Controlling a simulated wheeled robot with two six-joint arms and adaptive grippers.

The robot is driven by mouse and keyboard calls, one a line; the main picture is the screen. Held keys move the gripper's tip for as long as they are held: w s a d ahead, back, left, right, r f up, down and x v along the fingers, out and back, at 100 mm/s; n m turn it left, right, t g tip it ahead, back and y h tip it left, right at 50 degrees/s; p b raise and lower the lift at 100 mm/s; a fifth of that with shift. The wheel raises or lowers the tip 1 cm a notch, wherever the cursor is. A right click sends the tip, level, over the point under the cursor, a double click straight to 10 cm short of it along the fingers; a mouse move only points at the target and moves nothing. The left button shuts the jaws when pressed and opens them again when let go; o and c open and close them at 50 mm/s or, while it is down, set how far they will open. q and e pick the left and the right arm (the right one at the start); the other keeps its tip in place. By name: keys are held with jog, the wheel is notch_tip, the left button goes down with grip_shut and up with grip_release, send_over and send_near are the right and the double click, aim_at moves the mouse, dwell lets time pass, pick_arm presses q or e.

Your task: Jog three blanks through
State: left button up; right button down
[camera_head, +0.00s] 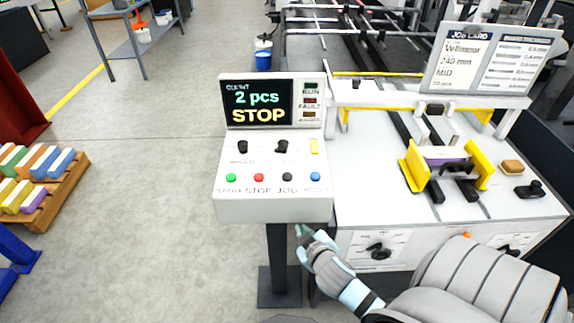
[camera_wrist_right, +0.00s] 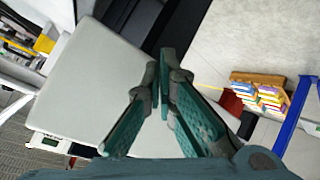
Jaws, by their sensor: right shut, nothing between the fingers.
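The control console (camera_head: 272,206) stands left of the machine on a dark post. Its screen (camera_head: 257,102) reads count "2 pcs" and "STOP". On its sloped top are a green button (camera_head: 231,178), a red button (camera_head: 259,177), a black button (camera_head: 287,177) above the word JOG, and a blue button (camera_head: 315,177). Purple blanks (camera_head: 446,154) lie between the yellow guides (camera_head: 414,166) of the feeder. My right gripper (camera_head: 303,232) is shut and empty, just below the console's front edge. Its closed fingers (camera_wrist_right: 161,66) also show in the wrist view. My left gripper is out of sight.
A job card (camera_head: 490,60) reading "240 mm" stands over the machine. A pallet of coloured stacks (camera_head: 70,185) is at far left. The floor between is clear.

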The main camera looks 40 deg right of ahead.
jog(key=w+r+n+t+h+p, duration=0.15)
jog(key=r+t, duration=0.25)
jog(key=r, duration=1)
jog(key=w+r+t+p, duration=0.1)
jog(key=w+r+t, duration=0.25)
jog(key=r, duration=1.05)
jog(key=w+a+r+n+t+y, duration=0.3)
jog(key=a+r+n+y, duration=0.8)
jog(key=n+y, duration=0.6)
notch_tip(320, 180, down, 10)
jog(key=w+a+n+g+h, duration=0.2)
jog(key=w+n+g, duration=0.1)
jog(key=n+g, duration=0.6)
jog(key=d+f+m+g+h, duration=0.2)
jog(key=d+f+h, duration=0.3)
jog(key=d, duration=1.2)
jog(key=h, duration=0.4)
jog(key=shift+w+d+m+g, duration=0.15)
jog(key=shift+m+g, duration=0.2)
jog(key=shift+f, duration=0.15)
